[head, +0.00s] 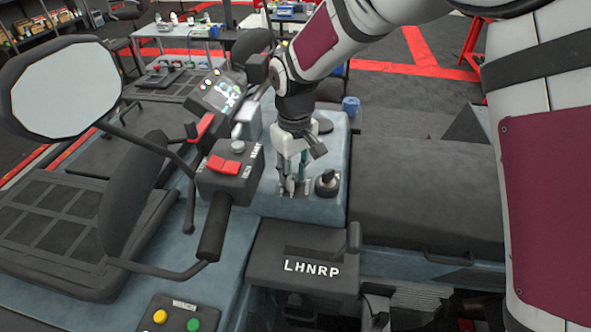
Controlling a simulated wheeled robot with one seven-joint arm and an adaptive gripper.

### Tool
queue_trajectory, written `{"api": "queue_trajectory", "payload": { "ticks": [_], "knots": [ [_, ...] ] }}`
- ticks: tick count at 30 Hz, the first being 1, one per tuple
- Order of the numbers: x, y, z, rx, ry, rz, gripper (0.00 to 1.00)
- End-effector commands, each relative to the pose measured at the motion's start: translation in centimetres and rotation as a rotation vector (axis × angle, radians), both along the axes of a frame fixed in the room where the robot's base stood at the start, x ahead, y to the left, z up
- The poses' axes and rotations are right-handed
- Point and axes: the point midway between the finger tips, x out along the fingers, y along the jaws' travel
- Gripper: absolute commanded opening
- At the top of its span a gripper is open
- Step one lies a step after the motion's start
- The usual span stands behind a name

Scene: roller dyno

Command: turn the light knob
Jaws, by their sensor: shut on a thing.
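My gripper (292,186) points down at the blue-grey panel of the vehicle, just right of the handlebar. Its fingers are shut on a small dark knob, which they mostly hide; by its place on the panel it appears to be the light knob. I cannot tell which way the knob is turned. A second black knob (326,183) with a pale marking stands on the panel just right of my fingers, apart from them. The small labels around the knobs cannot be read.
A handlebar switch box (230,172) with a red switch stands close left of my gripper. A gear selector (305,257) marked LHNRP is in front. A mirror (66,88) is at the left. A black seat (430,190) lies to the right.

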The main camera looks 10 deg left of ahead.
Motion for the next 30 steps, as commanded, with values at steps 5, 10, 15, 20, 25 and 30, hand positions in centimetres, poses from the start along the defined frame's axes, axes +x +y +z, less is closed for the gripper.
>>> {"api": "queue_trajectory", "payload": {
  "ticks": [5,10,15,20,25,30],
  "knots": [
    [0.09,-0.01,-0.04,0.001,-0.001,0.069,0.00],
    [0.05,0.02,-0.01,0.001,-0.001,0.103,0.00],
    [0.04,0.02,0.02,0.001,-0.001,0.113,0.00],
    [0.03,0.02,0.03,0.001,-0.001,0.112,0.00],
    [0.03,0.02,0.03,0.001,-0.001,0.111,0.40],
    [0.03,0.01,0.02,0.001,-0.001,0.111,0.46]
  ]
}}
